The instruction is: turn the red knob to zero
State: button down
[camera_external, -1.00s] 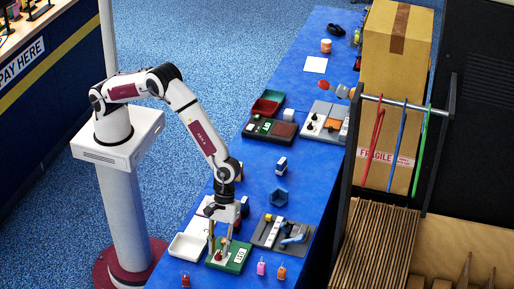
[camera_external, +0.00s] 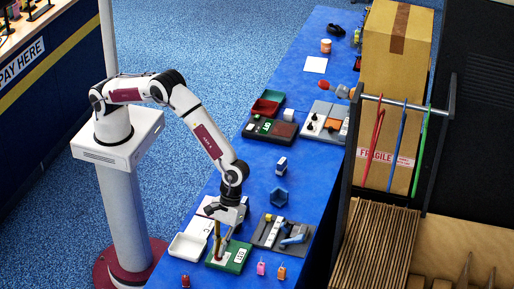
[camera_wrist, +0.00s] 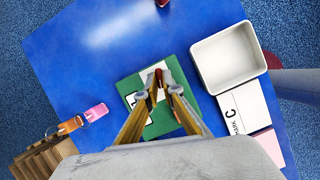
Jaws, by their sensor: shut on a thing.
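The green box (camera_external: 239,257) with a white dial plate and a display stands near the front end of the blue table. The red knob (camera_wrist: 157,78) is on that box; only a small part of it shows between my fingertips in the wrist view. In the external view my fingers hide it. My gripper (camera_external: 218,254) points down over the box with its fingertips at the dial. In the wrist view my gripper (camera_wrist: 160,85) is shut on the red knob, one finger on each side. The dial's marks are too small to read.
A white tray (camera_external: 187,247) stands left of the box. A grey panel with a blue handle (camera_external: 293,239) stands right of it. Small pink (camera_external: 261,268) and orange (camera_external: 281,272) items and a red one (camera_external: 186,281) stand near the front edge.

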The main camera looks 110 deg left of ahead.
jog(key=shift+m, duration=0.8)
jog(key=shift+f+g, duration=0.1)
jog(key=shift+g, duration=0.2)
jog(key=c, duration=2.2)
grip_release()
jog(key=shift+n, duration=0.4)
